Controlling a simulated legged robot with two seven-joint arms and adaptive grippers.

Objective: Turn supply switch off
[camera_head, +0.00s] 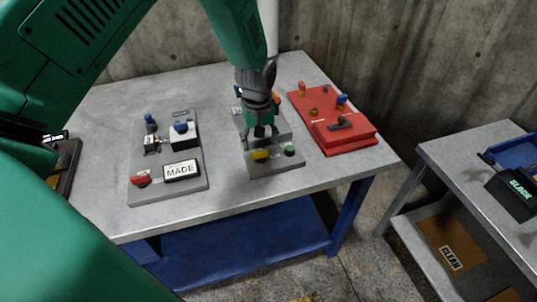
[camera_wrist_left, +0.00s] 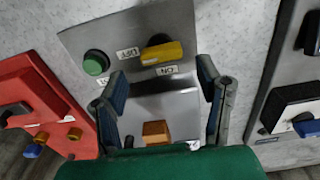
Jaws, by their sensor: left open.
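My left gripper (camera_head: 262,130) is over the middle grey panel (camera_head: 262,169) on the table. In the left wrist view the left gripper (camera_wrist_left: 163,80) is open, its two blue-padded fingers spread over the panel's raised box with nothing between the tips. A yellow switch (camera_wrist_left: 162,53) lies just beyond the fingertips, apart from them, with small labels beside it. It also shows in the head view (camera_head: 261,155). A green button (camera_wrist_left: 95,63) sits beside it. An orange block (camera_wrist_left: 156,132) shows between the fingers, lower down. No label readable here says which control is the supply switch. My right gripper is out of view.
A left grey panel (camera_head: 137,195) carries a red switch, a "MADE" box and blue knobs. A red panel (camera_head: 361,143) with knobs and a black handle stands right of the gripper. A second table (camera_head: 455,140) is at the right. Concrete walls stand behind.

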